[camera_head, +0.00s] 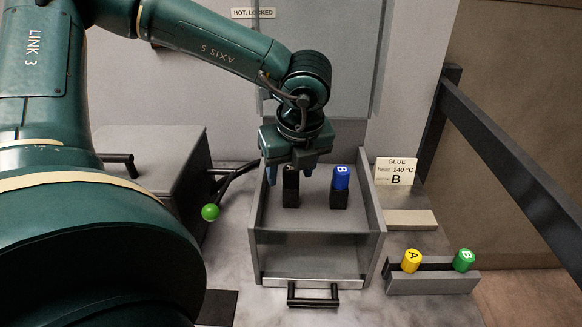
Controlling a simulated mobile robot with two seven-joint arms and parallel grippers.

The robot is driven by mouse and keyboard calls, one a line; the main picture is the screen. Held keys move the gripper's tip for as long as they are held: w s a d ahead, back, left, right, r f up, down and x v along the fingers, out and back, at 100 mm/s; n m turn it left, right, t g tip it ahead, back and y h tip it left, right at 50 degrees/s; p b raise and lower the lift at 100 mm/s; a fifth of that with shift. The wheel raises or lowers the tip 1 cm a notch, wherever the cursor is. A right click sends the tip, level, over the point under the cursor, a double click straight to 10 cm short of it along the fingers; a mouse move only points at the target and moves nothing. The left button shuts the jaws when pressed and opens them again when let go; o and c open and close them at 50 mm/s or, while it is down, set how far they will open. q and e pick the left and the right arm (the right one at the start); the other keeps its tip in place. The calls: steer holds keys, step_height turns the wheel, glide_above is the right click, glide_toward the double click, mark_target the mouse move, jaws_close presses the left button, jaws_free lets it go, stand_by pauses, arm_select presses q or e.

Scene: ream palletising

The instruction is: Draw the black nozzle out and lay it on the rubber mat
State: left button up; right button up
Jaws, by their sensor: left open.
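The black nozzle (291,175), with a letter that looks like A, stands upright on a dark block in the open grey drawer (372,225). Its top is partly hidden by my left gripper (291,174). That gripper points down with its blue-tipped fingers apart, one on the nozzle's left; the other is hard to make out. I cannot tell whether they touch the nozzle. A blue nozzle (341,177) marked B stands on a block to its right. A dark flat mat (218,308) lies at the lower left, partly behind my arm. My right gripper is not in view.
A small rack (432,284) at the right holds a yellow nozzle (412,260) and a green nozzle (463,260). A green-knobbed lever (210,212) stands left of the drawer. A clear panel (335,60) rises behind. The drawer's front has a black handle (313,301).

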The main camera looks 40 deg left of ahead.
arm_select(q)
steer(key=shift+f, duration=0.1)
steer(key=shift+c, duration=0.3)
jaws_close()
stand_by(0.5)
steer(key=shift+r+p, duration=0.8)
steer(key=shift+r, duration=2.05)
steer(key=shift+r+p, duration=0.3)
steer(key=shift+r, duration=1.65)
steer(key=shift+a, duration=0.1)
